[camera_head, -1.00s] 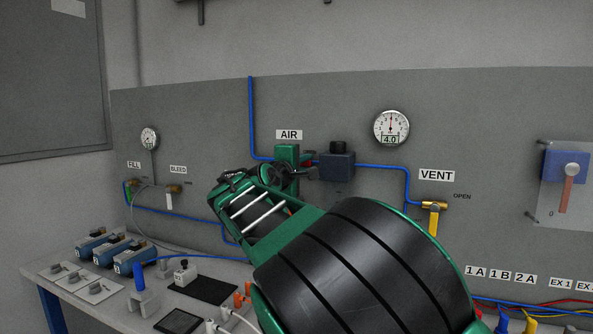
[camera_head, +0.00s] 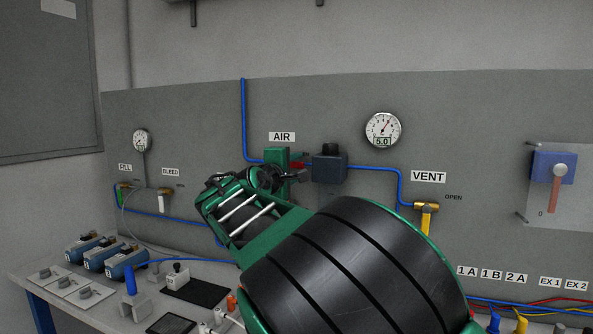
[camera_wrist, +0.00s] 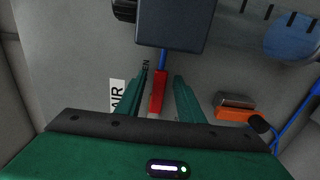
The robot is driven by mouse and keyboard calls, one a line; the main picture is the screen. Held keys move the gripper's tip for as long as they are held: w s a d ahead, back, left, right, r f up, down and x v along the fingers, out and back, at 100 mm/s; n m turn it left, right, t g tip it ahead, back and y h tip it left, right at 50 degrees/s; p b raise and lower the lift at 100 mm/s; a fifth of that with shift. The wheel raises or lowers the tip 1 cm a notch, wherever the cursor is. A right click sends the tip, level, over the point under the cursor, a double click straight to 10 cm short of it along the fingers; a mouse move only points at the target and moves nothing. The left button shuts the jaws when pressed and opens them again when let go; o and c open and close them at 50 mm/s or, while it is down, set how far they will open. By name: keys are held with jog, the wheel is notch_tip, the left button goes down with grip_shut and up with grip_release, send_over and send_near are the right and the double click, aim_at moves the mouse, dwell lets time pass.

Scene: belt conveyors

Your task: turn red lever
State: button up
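In the wrist view the red lever (camera_wrist: 158,92) lies between my two green fingers, with gaps at both sides. My gripper (camera_head: 272,178) is open, in front of and slightly left of the lever in the head view. It also shows in the wrist view (camera_wrist: 163,77). Part of the valve is hidden behind my gripper. The nearby round gauge (camera_head: 383,130) reads 5.0.
A dark blue-grey block (camera_head: 330,168) stands on the pipe just right of the lever. Farther right are a yellow VENT valve (camera_head: 427,210) and a reddish lever (camera_head: 555,191) on a blue box. The bench below holds blue cylinders (camera_head: 126,265).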

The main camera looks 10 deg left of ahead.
jog(key=s+a, duration=0.2)
jog(key=s, duration=0.7)
jog(key=shift+s, duration=0.25)
jog(key=shift+s, duration=0.1)
